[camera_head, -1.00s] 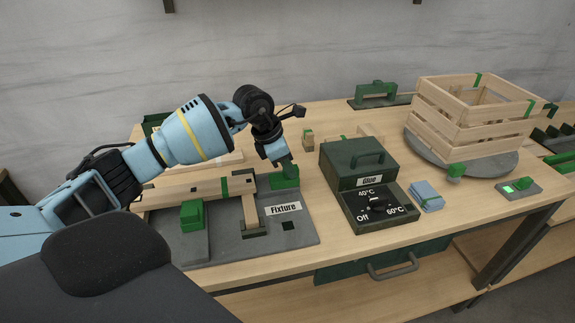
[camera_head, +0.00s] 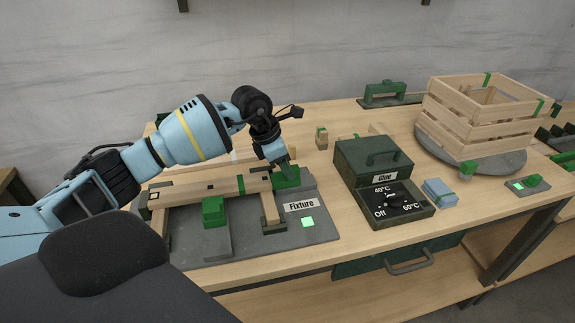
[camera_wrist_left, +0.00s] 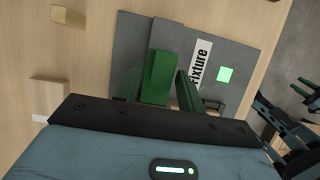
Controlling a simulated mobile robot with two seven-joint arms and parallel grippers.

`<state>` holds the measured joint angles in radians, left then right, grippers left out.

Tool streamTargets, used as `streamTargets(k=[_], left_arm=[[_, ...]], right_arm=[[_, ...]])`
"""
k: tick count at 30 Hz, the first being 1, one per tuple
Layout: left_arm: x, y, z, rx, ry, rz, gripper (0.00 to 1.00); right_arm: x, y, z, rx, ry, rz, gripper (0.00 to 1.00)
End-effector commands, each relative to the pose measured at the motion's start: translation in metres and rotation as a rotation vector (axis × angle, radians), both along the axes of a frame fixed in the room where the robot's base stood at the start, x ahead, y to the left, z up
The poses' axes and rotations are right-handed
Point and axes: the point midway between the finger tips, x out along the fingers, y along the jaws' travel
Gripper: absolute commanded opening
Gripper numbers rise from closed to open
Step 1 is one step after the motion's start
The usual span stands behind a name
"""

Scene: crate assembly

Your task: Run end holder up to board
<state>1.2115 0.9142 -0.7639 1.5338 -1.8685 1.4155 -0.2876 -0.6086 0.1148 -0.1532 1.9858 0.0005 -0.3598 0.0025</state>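The green end holder (camera_head: 287,177) stands on the grey fixture (camera_head: 318,237), by the right end of the wooden board (camera_head: 225,188). In the head view the holder looks close against the board; my gripper partly hides the contact. My left gripper (camera_head: 283,164) is down at the holder.
A green light (camera_head: 308,222) glows on the fixture. A green block (camera_head: 213,211) stands in front of the board. A glue box (camera_head: 372,160) with a dial stands to the right. Beyond it are blue pads (camera_head: 440,192) and a wooden crate (camera_head: 485,115) on a round plate.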

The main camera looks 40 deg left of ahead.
Motion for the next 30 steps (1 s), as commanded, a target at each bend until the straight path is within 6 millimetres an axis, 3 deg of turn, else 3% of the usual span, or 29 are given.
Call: streamTargets(k=[11, 24, 30], left_arm=[[0.000, -0.001, 0.004, -0.004, -0.006, -0.002, 0.44], [-0.018, 0.015, 0.060, -0.002, -0.005, -0.001, 0.44], [-0.022, 0.018, 0.072, -0.003, -0.003, 0.000, 0.44]], right_arm=[[0.002, 0.000, 0.002, 0.001, -0.006, -0.002, 0.36], [0.002, 0.001, 0.000, 0.002, -0.002, -0.002, 0.36], [0.001, 0.001, 0.000, 0.002, -0.001, -0.002, 0.36]])
